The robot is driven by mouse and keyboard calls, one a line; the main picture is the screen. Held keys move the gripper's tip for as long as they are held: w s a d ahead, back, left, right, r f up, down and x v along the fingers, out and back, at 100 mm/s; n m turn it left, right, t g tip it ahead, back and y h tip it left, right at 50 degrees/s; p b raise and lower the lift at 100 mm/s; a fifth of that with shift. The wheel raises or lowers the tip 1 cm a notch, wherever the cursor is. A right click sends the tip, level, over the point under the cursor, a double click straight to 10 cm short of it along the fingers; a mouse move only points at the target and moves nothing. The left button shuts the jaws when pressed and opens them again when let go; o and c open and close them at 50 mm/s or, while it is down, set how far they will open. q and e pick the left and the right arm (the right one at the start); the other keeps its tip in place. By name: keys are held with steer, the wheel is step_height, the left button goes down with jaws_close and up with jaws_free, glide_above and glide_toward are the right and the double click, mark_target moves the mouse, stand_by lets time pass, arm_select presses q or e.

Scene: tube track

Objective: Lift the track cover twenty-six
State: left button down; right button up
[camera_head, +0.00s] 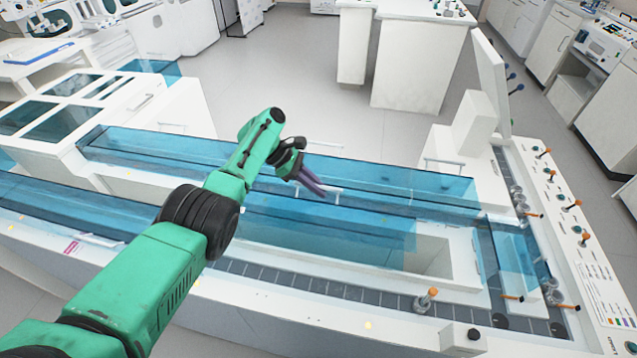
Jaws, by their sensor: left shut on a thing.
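A long see-through blue track cover (400,181) runs across the middle of the white machine. A white bar handle (333,192) shows on it beside my fingertips. My left gripper (314,186) reaches in over the cover from the lower left, with its purple fingers pointing down to the right. It is shut on the white handle. My left forearm and wrist hide part of the covers behind them. I cannot read any number on the covers, nor tell whether this one is raised. My right gripper is out of view.
Another blue cover (60,205) lies at the left front, with its own white handle (100,241). A grey track (340,290) runs along the front edge. Open floor (290,60) lies behind the machine.

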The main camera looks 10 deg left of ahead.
arm_select(q)
steer(key=shift+f, duration=0.15)
steer(key=shift+w, duration=0.1)
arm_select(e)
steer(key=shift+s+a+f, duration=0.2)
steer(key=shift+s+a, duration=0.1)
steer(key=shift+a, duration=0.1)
arm_select(q)
steer(key=c, duration=0.9)
jaws_free()
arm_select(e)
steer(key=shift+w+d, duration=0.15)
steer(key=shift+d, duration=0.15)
